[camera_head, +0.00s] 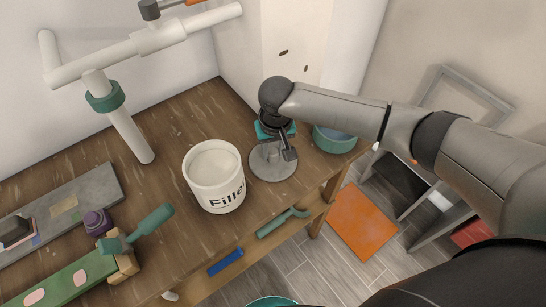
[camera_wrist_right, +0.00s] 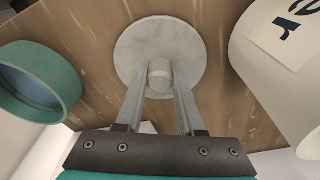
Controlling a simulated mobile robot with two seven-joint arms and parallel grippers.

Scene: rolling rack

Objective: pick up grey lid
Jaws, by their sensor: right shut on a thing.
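The grey lid (camera_head: 268,168) is a round disc with a small knob, right of the white filler bucket (camera_head: 212,190) on the wooden workbench. In the right wrist view the lid (camera_wrist_right: 145,40) is seen from above, with its knob between the two fingers. My right gripper (camera_head: 284,152) is shut on that knob, and it also shows in the right wrist view (camera_wrist_right: 160,78). I cannot tell whether the lid rests on the bench or is just above it. The bucket's top shows pale. My left gripper is not in view.
A teal bowl (camera_head: 335,140) stands close right of the lid; it is at left in the wrist view (camera_wrist_right: 40,82). White pipes (camera_head: 125,125) rise at the back left. Tools and a purple object (camera_head: 97,221) lie left. An orange panel (camera_head: 362,222) is on the floor.

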